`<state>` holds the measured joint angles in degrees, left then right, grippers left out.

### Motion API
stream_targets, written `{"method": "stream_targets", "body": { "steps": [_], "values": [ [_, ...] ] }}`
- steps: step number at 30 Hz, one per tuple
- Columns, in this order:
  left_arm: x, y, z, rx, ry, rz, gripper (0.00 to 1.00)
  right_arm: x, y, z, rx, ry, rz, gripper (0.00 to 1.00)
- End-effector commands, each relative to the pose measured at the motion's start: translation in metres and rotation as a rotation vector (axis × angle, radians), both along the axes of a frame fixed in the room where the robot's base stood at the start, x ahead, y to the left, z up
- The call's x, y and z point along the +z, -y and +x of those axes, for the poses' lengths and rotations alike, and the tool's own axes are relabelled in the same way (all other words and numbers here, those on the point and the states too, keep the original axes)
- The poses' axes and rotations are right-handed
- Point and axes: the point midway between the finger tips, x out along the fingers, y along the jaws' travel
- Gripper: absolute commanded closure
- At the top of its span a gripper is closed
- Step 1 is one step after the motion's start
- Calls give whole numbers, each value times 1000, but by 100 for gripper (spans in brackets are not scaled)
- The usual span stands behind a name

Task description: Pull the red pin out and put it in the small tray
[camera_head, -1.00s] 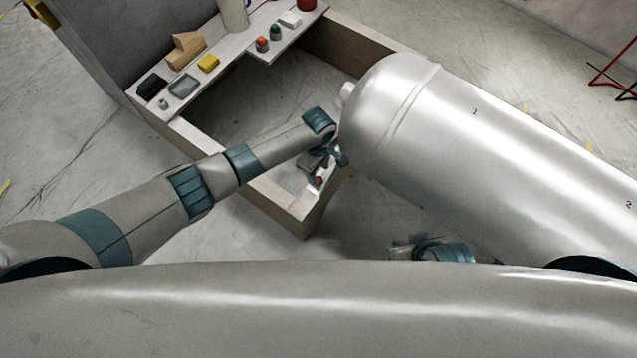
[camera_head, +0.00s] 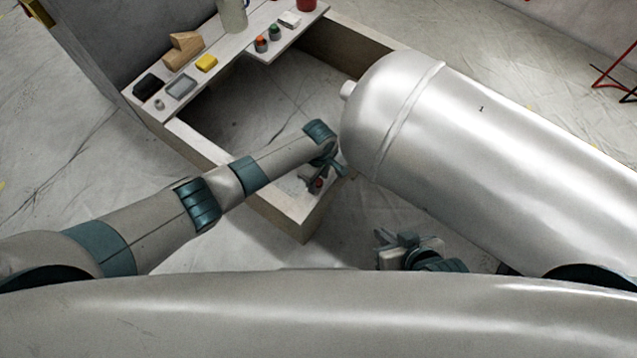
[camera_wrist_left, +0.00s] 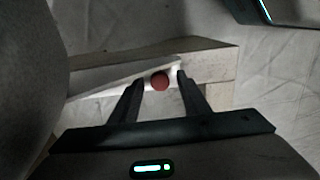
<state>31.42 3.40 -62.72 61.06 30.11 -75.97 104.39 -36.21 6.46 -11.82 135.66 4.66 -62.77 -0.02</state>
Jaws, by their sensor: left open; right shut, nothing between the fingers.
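The red pin (camera_head: 318,183) shows as a small red round head at the near corner of the wooden frame. In the left wrist view the red head (camera_wrist_left: 159,81) appears between the two dark fingertips. My left gripper (camera_head: 322,172) is open around or just above it; I cannot tell whether the fingers touch it. The pin's shaft is hidden. A small grey tray (camera_head: 181,87) lies on the white shelf at the upper left, apart from the gripper. My right gripper (camera_head: 385,245) is shut and empty, low over the floor right of the frame.
A large silver cylinder (camera_head: 470,150) fills the right side, close to my left gripper. The frame's inside is clear.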

Motion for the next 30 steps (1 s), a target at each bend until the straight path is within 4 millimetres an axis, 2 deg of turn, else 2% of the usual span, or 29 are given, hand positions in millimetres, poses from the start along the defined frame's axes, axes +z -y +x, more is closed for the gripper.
{"method": "stream_targets", "body": {
  "steps": [1,2,6,7,10,11,12,13,30],
  "values": [
    [0,0,0,0,0,0,58,0,0,0,0,0,0,100],
    [0,0,0,0,0,0,63,0,0,0,0,0,0,100],
    [0,0,0,0,0,0,96,0,0,0,0,-1,0,100],
    [0,0,0,0,0,0,100,0,0,0,0,-1,0,100],
    [0,0,0,0,0,0,100,0,0,0,0,-1,0,100],
    [0,0,0,0,0,0,85,0,0,0,0,-1,0,100],
    [0,0,0,0,0,0,94,0,0,0,0,-2,0,100],
    [0,0,0,0,0,0,100,0,0,0,0,-2,0,100],
    [9,0,0,0,0,0,100,10,1,0,0,-2,-2,100]
  ]
}}
